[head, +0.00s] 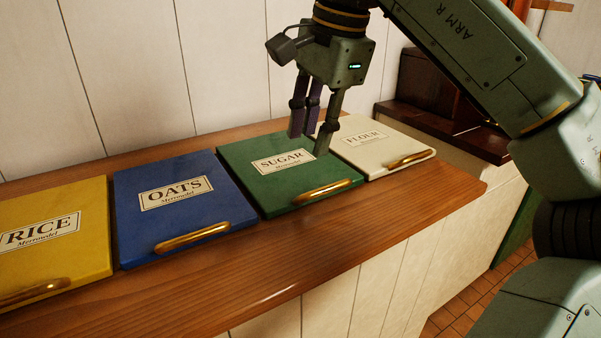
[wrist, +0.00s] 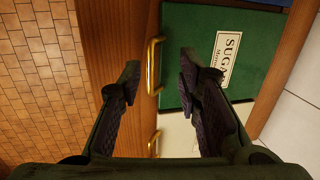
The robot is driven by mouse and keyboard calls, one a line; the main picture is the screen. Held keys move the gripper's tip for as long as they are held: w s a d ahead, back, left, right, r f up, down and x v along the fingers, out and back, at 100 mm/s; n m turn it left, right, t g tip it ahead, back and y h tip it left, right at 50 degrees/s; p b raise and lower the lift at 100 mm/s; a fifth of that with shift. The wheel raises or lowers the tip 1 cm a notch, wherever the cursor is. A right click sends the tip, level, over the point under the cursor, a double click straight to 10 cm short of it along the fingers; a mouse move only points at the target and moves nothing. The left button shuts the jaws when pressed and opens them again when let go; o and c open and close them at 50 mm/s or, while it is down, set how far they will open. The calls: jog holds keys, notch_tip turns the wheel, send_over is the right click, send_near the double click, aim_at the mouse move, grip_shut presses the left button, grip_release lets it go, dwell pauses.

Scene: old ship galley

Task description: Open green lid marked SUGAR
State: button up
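The green lid (head: 245,152) marked SUGAR lies flat and shut on the wooden counter, between the blue and the cream lids. Its brass bar handle (head: 322,191) runs along the front edge. My gripper (head: 309,142) points down over the right part of the green lid, with its fingers apart and nothing between them. In the wrist view the green lid (wrist: 188,30) is at the top, and its handle (wrist: 153,66) shows in the gap between my open fingers (wrist: 158,78). The handle appears to lie below the fingertips, not gripped. Contact with the lid cannot be told.
The cream FLOUR lid (head: 403,143) with its own brass handle (head: 409,158) is close on the right. The blue OATS lid (head: 205,207) and yellow RICE lid (head: 85,258) are left. A panelled wall (head: 135,70) stands behind. Tiled floor (wrist: 40,80) is open before the counter.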

aim_at(318, 190)
jog(key=shift+h, duration=0.5)
jog(key=f, duration=0.3)
jog(key=w+f, duration=0.1)
jog(key=f, duration=0.2)
jog(key=w+d+f, duration=0.1)
jog(key=f, duration=0.3)
jog(key=shift+d+f, duration=0.1)
grip_shut()
